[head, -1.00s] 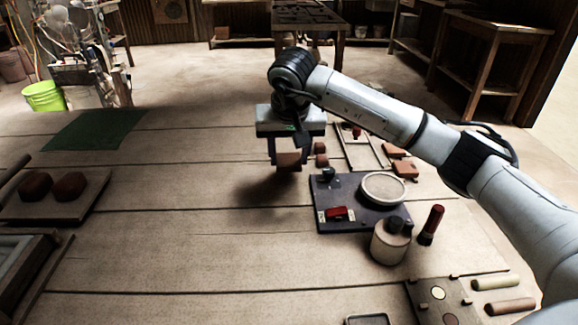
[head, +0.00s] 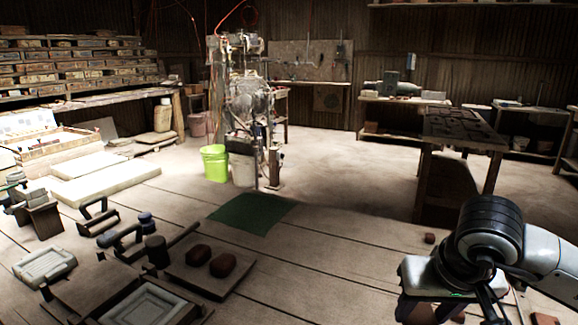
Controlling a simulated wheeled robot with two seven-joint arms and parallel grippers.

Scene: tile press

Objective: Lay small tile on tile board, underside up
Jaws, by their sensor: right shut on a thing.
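My right gripper (head: 452,308) is at the lower right in the head view, pointing down above the table, with its fingers partly cut off by the bottom edge. It is shut on a small reddish-brown tile, which showed between the fingers in the earlier view; now the tile is mostly hidden or out of frame, and which face is up cannot be told. I cannot make out for certain which thing is the tile board. My left gripper is not in view.
A wooden board with two brown lumps (head: 222,265) lies left of centre, behind a pale mould (head: 145,306). A green mat (head: 250,213) lies farther back. A small reddish block (head: 430,238) sits beyond my right gripper. The table between mat and gripper is clear.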

